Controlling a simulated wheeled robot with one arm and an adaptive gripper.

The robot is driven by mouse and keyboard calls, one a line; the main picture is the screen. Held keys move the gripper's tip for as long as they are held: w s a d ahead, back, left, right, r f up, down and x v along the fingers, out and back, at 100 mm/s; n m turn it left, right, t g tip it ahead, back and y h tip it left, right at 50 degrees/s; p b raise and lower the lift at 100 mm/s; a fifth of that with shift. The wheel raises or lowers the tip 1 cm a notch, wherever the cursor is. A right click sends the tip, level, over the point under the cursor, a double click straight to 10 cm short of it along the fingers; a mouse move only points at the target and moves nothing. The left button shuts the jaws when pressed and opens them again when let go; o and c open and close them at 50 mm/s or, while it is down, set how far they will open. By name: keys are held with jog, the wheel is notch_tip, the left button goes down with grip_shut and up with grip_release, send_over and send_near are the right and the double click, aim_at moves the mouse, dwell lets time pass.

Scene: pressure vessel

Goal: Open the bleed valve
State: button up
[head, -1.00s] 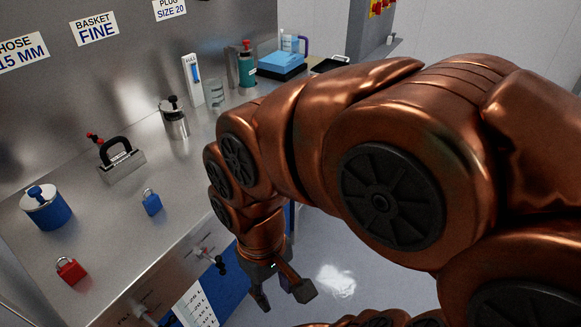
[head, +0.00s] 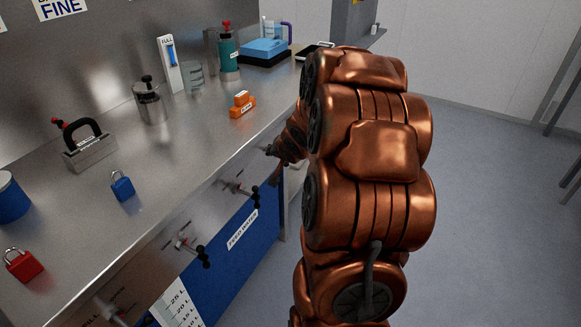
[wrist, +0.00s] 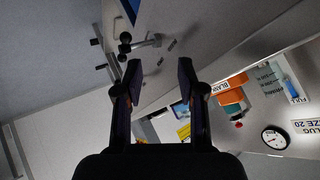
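Small valves with black-knobbed levers stick out of the counter's front panel. In the head view, one valve (head: 187,244) is nearer and another valve (head: 240,189) is farther along. Their labels are too small to read, so I cannot tell which is the bleed valve. My gripper (head: 273,166) is beside the front panel at the far end, partly hidden behind my arm. In the wrist view, my gripper (wrist: 160,72) is open with nothing between its fingers. A valve with a black ball-ended lever (wrist: 143,42) lies just beyond the left fingertip, apparently untouched.
The steel counter (head: 190,130) holds an orange block (head: 242,105), blue padlock (head: 122,186), red padlock (head: 23,265), a metal canister (head: 149,100) and a green bottle (head: 228,48). A blue panel labelled FEED WATER (head: 242,230) is below. The floor (head: 490,190) at right is clear.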

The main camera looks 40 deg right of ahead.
jog(key=s+d+f+m+t+y+b, duration=0.1)
jog(key=d+f+m+t+y+b, duration=0.1)
jog(key=d+f+m+t+b, duration=0.65)
jog(key=shift+n+g, duration=0.55)
jog(key=shift+n, duration=0.4)
jog(key=shift+w+d+f+p, duration=0.2)
jog(key=shift+w+d+f, duration=0.3)
jog(key=shift+w, duration=0.7)
jog(key=shift+w+d+f+p, duration=0.25)
jog(key=shift+w+d+f, duration=0.25)
jog(key=shift+w, duration=0.75)
jog(key=shift+w+d+f+p, duration=0.2)
jog(key=shift+w+d+f, duration=0.3)
jog(key=shift+w, duration=0.7)
jog(key=shift+d+r, duration=0.1)
grip_shut()
